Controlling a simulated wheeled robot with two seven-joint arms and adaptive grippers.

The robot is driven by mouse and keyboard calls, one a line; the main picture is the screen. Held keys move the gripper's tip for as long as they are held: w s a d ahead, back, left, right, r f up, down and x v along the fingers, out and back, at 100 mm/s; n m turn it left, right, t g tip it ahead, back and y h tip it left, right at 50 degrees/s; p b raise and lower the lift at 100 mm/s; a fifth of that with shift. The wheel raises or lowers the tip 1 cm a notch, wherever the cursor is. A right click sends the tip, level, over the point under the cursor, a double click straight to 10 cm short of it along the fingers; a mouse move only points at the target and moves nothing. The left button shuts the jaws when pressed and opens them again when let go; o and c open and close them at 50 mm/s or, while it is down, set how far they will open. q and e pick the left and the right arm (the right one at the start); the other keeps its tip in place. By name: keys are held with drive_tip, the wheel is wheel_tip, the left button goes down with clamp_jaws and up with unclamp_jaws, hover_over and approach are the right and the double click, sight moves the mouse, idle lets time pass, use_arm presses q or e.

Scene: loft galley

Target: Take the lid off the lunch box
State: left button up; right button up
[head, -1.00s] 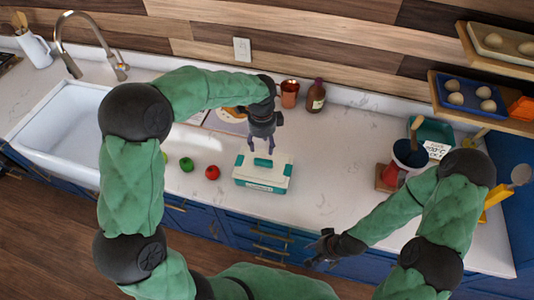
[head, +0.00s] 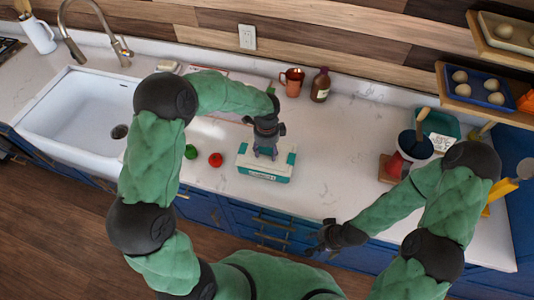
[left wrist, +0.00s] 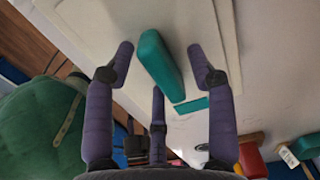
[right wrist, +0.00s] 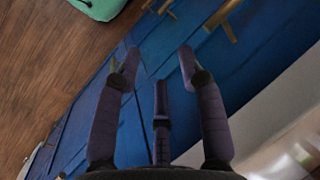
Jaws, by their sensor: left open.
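The lunch box (head: 264,178) is white with teal trim and stands on the counter in the head view. Its lid (head: 246,161) is on top. In the left wrist view the white lid (left wrist: 195,50) shows a teal handle (left wrist: 158,62). My left gripper (head: 264,156) is over the lid; in the left wrist view its open fingers (left wrist: 165,65) stand on either side of the handle, with gaps to it. My right gripper (head: 322,243) hangs in front of the counter edge, with its fingers (right wrist: 158,70) apart and nothing between them in the right wrist view.
A red tomato (head: 215,159) and a green item (head: 191,152) lie left of the box. A copper mug (head: 292,81) and a brown bottle (head: 320,86) stand at the back. A dark blue pot (head: 415,145) is at right. The counter right of the box is clear.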

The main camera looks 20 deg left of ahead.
use_arm(q)
drive_tip(key=shift+f, duration=0.1)
clamp_jaws()
idle(0.4)
